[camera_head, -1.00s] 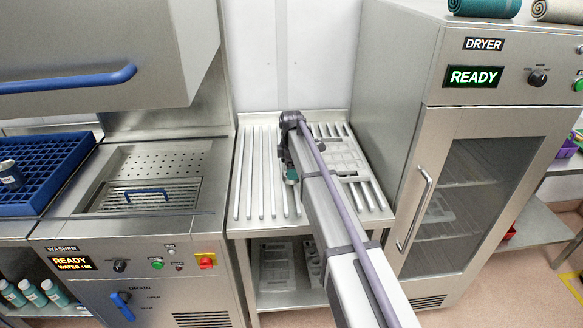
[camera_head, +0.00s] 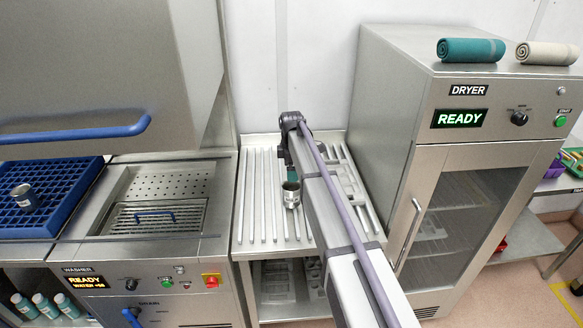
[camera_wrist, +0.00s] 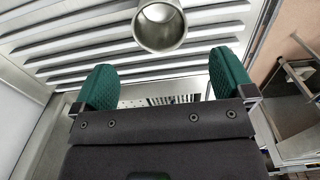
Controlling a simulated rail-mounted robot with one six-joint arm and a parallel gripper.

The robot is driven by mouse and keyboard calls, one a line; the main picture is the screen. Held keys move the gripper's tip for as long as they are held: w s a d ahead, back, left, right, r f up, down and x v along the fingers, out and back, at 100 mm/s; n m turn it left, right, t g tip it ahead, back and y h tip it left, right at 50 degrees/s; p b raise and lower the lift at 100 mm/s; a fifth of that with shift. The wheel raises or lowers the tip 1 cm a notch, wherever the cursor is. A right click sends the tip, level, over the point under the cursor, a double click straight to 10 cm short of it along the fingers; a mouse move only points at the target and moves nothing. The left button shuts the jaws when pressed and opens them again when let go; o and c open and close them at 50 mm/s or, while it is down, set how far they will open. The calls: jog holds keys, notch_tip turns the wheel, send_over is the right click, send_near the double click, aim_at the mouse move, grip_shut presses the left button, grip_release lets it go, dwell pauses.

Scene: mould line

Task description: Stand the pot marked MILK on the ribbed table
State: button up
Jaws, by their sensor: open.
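A grey metal pot (camera_head: 291,198) stands on the ribbed table (camera_head: 252,225) with its open mouth up. In the wrist view the pot (camera_wrist: 160,40) shows its round rim just beyond the green fingertips; no marking on it can be read. My gripper (camera_wrist: 163,78) is open and empty, with its two green fingers apart and clear of the pot. In the head view my gripper (camera_head: 291,173) is just behind the pot. A second metal pot (camera_head: 23,197) stands in the blue crate (camera_head: 60,190) at the left; its label is too small to read.
The washer (camera_head: 165,215) is left of the ribbed table, its hood raised. The dryer (camera_head: 460,180) stands close on the right, door shut. A grey mould (camera_head: 345,185) lies on the table's right part. The left ribs are bare.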

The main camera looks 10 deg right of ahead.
jog(key=s+r+m, duration=0.1)
jog(key=s+m, duration=1.6)
jog(key=s, duration=2)
jog(key=f+b, duration=0.6)
jog(key=shift+w, duration=0.25)
